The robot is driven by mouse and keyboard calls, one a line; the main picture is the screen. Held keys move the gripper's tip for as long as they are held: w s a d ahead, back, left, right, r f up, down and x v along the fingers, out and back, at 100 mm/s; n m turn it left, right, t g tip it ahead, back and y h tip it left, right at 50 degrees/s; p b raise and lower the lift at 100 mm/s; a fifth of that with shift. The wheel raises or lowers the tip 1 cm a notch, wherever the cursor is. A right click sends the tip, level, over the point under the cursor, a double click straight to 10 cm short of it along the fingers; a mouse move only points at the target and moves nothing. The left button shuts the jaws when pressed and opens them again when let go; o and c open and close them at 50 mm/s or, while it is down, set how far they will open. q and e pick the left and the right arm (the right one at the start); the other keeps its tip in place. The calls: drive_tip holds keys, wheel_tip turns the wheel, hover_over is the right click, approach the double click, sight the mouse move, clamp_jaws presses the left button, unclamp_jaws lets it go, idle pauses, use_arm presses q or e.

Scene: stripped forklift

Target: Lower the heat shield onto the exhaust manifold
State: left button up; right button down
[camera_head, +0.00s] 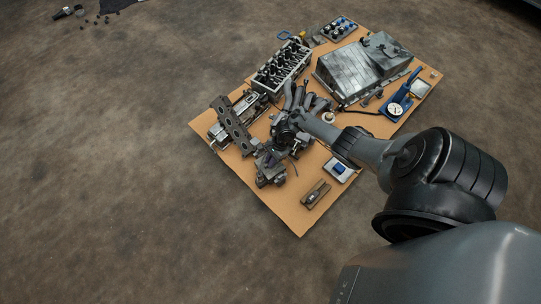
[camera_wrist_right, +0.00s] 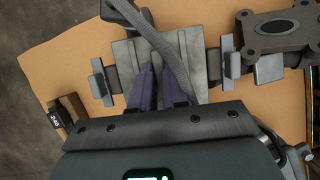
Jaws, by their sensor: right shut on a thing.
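My right gripper (camera_head: 270,158) is low over the crowded middle of the board in the head view. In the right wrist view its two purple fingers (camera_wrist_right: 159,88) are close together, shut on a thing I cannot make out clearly. A curved grey strip (camera_wrist_right: 160,42) runs up from beside the fingers. I cannot tell whether it is the heat shield. Below the fingers is a grey ribbed piece (camera_wrist_right: 194,60) between metal clamp blocks. Grey curved tubes (camera_head: 301,94), probably the exhaust manifold, show behind my wrist. My left gripper is not in view.
A long flange with holes (camera_head: 233,126) lies left of the gripper. A cylinder head (camera_head: 281,70), a large metal case (camera_head: 358,68) and a gauge (camera_head: 396,108) stand farther back. A dark bolted flange (camera_wrist_right: 282,30) is close on the right in the wrist view. The board's front corner (camera_head: 300,222) is clear.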

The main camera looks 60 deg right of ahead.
drive_tip(key=shift+p, duration=0.3)
idle(1.0)
drive_tip(key=c, duration=1.1)
unclamp_jaws()
drive_tip(key=shift+o, duration=0.2)
